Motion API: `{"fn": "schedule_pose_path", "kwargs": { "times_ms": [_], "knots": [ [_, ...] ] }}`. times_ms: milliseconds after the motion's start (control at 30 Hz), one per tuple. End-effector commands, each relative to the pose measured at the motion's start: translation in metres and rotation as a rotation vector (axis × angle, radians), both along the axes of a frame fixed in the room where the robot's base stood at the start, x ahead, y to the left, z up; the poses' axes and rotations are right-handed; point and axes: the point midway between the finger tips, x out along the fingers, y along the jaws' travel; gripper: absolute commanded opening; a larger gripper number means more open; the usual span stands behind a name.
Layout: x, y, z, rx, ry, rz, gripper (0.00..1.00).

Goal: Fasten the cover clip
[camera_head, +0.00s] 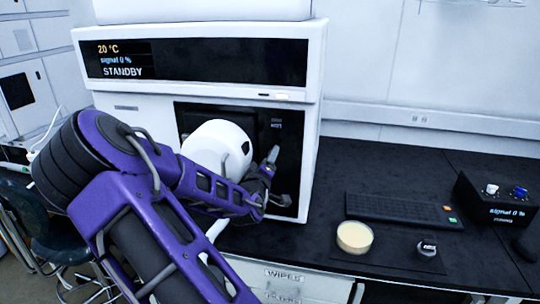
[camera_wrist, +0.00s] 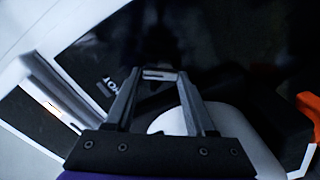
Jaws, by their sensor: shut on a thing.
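The white instrument (camera_head: 150,105) has a dark recessed front panel with a small "HOT" label (camera_head: 277,124). My gripper (camera_head: 271,158) is at the right part of this recess, just below the label, partly hidden by my own wrist. In the wrist view my gripper (camera_wrist: 160,74) has its fingertips close together around a small pale bar, which looks like the cover clip (camera_wrist: 160,76). The label (camera_wrist: 104,88) lies just left of the fingertips. The dark surface behind hides the clip's shape, and I cannot tell whether it is latched.
A white rounded body (camera_head: 215,143) shows behind my forearm in the recess. The display (camera_head: 195,62) reads 20 °C, STANDBY. On the bench right are a keyboard (camera_head: 400,209), a cream-coloured round dish (camera_head: 354,236), a small dark-and-silver item (camera_head: 427,249) and a black control box (camera_head: 497,212).

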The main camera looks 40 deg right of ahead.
Motion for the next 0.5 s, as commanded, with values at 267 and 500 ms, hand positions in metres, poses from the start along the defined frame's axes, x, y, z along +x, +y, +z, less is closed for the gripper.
{"fn": "schedule_pose_path", "kwargs": {
  "times_ms": [267,500],
  "knots": [
    [0.002,0.0016,0.002,-0.17,0.196,0.001,0.0],
    [0.0027,0.0021,0.0012,-0.286,0.331,0.001,0.0]
  ]
}}
